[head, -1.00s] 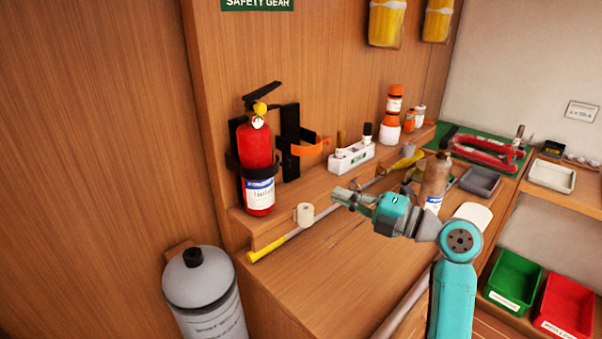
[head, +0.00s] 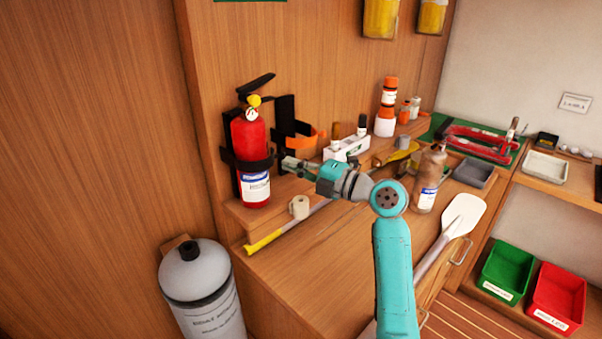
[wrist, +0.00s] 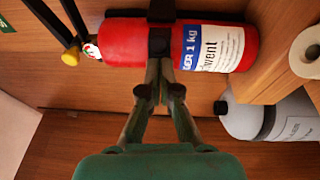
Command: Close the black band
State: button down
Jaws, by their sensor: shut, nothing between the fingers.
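A red fire extinguisher (head: 250,137) stands upright in a black wall bracket. The black band (head: 246,163) runs across the front of its lower body; whether its end is latched cannot be told. In the wrist view the black band (wrist: 160,42) crosses the red extinguisher (wrist: 125,42), with a darker block on it. My gripper (head: 284,163) is shut and empty, just right of the extinguisher at band height. In the wrist view my gripper (wrist: 160,66) has its fingertips together at the band's near end; whether they touch it cannot be told.
An orange band (head: 304,146) stands open on the empty bracket just right of the extinguisher. A tape roll (head: 299,207) and a yellow-ended pole (head: 265,243) lie in front. A grey cylinder (head: 200,280) stands below left. A white box (head: 345,149) is behind my arm.

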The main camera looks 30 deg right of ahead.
jog(key=shift+w, duration=0.25)
jog(key=w, duration=0.1)
jog(key=w+d, duration=0.1)
jog(key=shift+w, duration=0.35)
jog(key=shift+s, duration=0.1)
